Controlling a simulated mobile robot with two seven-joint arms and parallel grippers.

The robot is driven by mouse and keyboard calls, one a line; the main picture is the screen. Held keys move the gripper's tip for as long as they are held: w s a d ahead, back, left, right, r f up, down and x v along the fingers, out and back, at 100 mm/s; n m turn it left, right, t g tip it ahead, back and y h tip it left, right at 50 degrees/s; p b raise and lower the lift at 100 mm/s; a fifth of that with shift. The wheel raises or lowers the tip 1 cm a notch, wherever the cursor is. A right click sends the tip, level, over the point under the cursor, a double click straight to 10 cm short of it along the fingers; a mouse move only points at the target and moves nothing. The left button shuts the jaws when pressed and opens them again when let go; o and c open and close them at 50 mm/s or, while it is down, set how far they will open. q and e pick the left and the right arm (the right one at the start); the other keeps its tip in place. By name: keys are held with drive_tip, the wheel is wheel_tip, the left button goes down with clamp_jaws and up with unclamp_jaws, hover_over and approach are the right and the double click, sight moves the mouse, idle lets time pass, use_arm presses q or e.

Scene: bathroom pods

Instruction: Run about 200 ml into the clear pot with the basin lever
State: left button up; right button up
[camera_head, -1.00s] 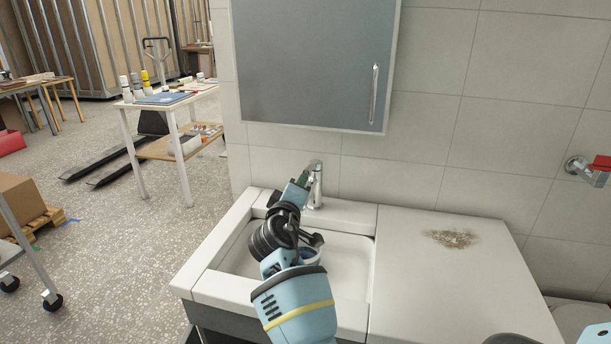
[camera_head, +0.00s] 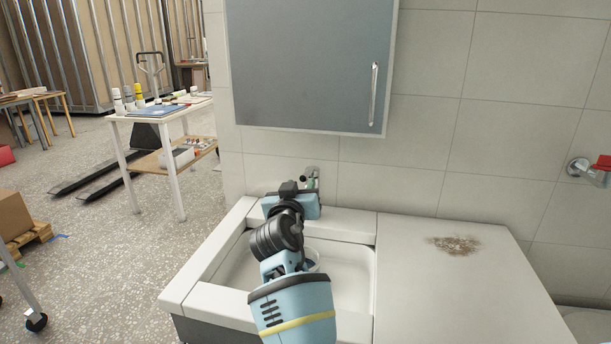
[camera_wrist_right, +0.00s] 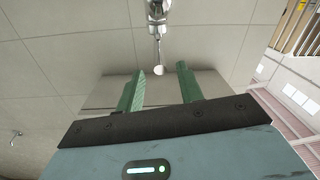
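The chrome basin tap (camera_head: 313,172) stands at the back of the white basin (camera_head: 350,270), mostly hidden behind my right gripper in the head view. In the right wrist view, the tap (camera_wrist_right: 157,14) is at the top, with a thin chrome part and a pale round end (camera_wrist_right: 159,70) pointing between the fingers. My right gripper (camera_wrist_right: 160,69) is open, its two green fingers apart with nothing held; I cannot tell whether either touches the tap. A pot (camera_head: 314,258) sits in the basin, largely hidden by my right arm. No water stream is visible. My left gripper is out of view.
A grey wall cabinet (camera_head: 305,60) hangs above the basin. The counter (camera_head: 450,290) to the right is clear apart from a brown stain (camera_head: 455,245). A red-handled wall fitting (camera_head: 592,171) is at the far right. A white table (camera_head: 160,113) stands at the left.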

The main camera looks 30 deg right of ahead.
sight(305, 174)
drive_tip(key=shift+x, duration=3.45)
drive_tip(key=shift+c, duration=0.4)
clamp_jaws()
